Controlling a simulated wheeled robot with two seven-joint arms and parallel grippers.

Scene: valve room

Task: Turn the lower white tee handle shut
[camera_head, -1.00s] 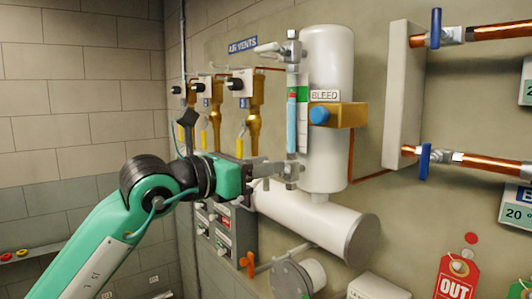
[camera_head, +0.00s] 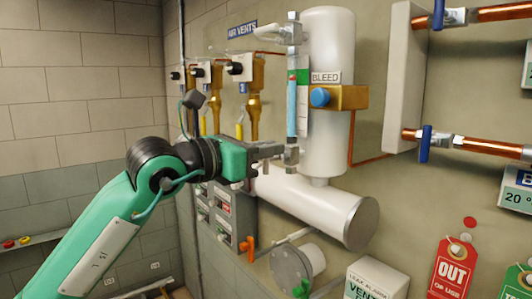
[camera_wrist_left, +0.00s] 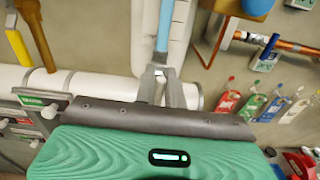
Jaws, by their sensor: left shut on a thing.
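A sight glass with a blue liquid column (camera_head: 291,107) stands upright beside the white tank. A white handle (camera_head: 268,29) sticks out left from its upper valve. My left gripper (camera_head: 284,152) is at the lower valve (camera_head: 292,157), at the foot of the glass. It is shut on the lower white tee handle, which the fingers mostly hide. In the left wrist view the two grey fingers (camera_wrist_left: 161,90) come close together below the blue column (camera_wrist_left: 165,27), around the pale valve fitting. The handle's exact angle cannot be told. My right gripper is out of view.
The white tank (camera_head: 328,140) and horizontal drum (camera_head: 325,205) stand close behind my gripper. A blue bleed knob (camera_head: 320,97) is above right. Brass air vents (camera_head: 253,100) and grey switch boxes (camera_head: 232,212) are at left. Red tags (camera_head: 452,268) hang lower right.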

